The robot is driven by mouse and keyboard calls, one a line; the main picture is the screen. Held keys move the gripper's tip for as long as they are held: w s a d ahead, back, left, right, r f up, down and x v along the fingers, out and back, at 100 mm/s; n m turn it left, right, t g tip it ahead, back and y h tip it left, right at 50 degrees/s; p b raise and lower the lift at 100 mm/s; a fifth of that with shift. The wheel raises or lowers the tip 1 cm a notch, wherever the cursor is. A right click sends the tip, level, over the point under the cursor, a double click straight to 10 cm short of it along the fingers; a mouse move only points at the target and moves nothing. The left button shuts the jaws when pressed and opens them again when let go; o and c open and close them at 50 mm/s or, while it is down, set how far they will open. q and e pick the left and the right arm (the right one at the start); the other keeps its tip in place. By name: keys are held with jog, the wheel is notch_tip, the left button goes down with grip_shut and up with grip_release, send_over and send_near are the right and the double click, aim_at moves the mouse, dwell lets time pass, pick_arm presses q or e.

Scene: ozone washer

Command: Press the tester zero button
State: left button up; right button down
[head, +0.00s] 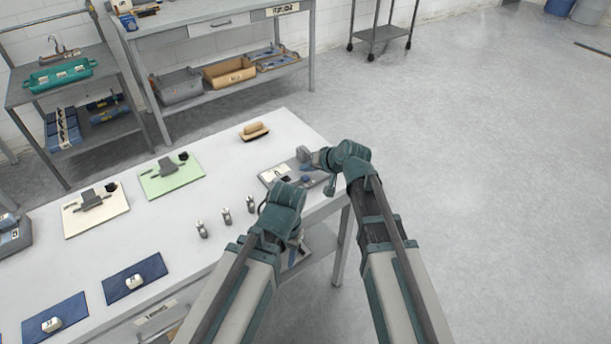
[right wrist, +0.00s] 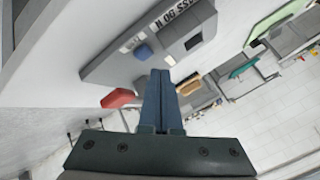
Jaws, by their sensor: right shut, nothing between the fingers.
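The tester (head: 276,174) is a flat grey unit at the table's right end in the head view, partly behind my arms. In the right wrist view the tester (right wrist: 112,68) appears steeply tilted, with a blue button (right wrist: 143,52), a dark window (right wrist: 193,42) and a lettered strip. A red part (right wrist: 118,98) shows at its edge. I cannot read which control is marked zero. My right gripper (right wrist: 160,73) is shut and empty; its fingertips appear close to the blue button, and contact cannot be told.
A tan-handled block (head: 254,131), a green mat (head: 171,178), a cream mat (head: 96,211) and two blue mats (head: 134,279) lie on the white table (head: 120,235). Several small metal pieces (head: 226,216) stand left of my left arm.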

notch_tip(320, 180, up, 4)
jog(key=p, duration=0.3)
jog(key=shift+r+p, duration=0.15)
jog(key=shift+p, duration=0.2)
dwell(0.4)
jog(key=s+d+f+n+g+h+p, duration=0.1)
jog(key=s+g+h, duration=0.1)
jog(key=s, duration=0.6)
jog(key=s+d+f+n+g+h+p, duration=0.1)
jog(key=s+d+n+g+h, duration=0.1)
jog(key=s, duration=0.7)
jog(key=s+d+f+n+g+h, duration=0.1)
jog(key=s+d+g+h, duration=0.1)
jog(key=s, duration=0.6)
jog(key=shift+s+d+f+g+h+p, duration=0.25)
jog(key=shift+s+f+g+h+p, duration=0.15)
jog(key=shift+g+h, duration=0.3)
